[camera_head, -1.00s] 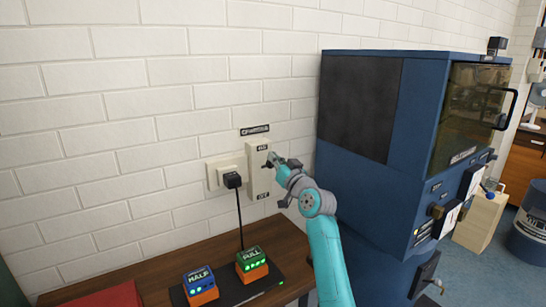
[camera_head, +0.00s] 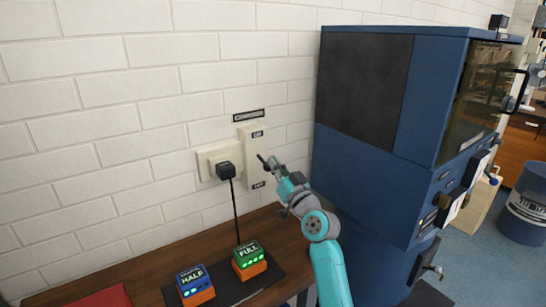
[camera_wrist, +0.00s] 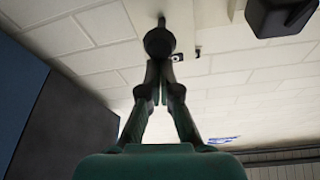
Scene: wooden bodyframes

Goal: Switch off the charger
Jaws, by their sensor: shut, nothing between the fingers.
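The pale switch panel (camera_head: 247,150) is on the brick wall, with an ON label at its top and an OFF label at its bottom. Its dark lever (camera_head: 266,166) sticks out between the labels; its exact tilt is hard to tell. The wrist view shows its round black knob (camera_wrist: 160,42) on a thin stalk. My gripper (camera_head: 276,164) is shut and empty, right beside the knob; it also shows in the wrist view (camera_wrist: 160,68). I cannot tell whether the tips touch the knob. The charger (camera_head: 231,289) lies on the table below.
A black plug (camera_head: 225,171) sits in the socket (camera_head: 206,158) left of the panel, its cable hanging down. A blue HALF battery (camera_head: 192,280) and green FULL battery (camera_head: 249,254) stand on the charger with green lights. A large blue cabinet (camera_head: 362,140) stands close on the right.

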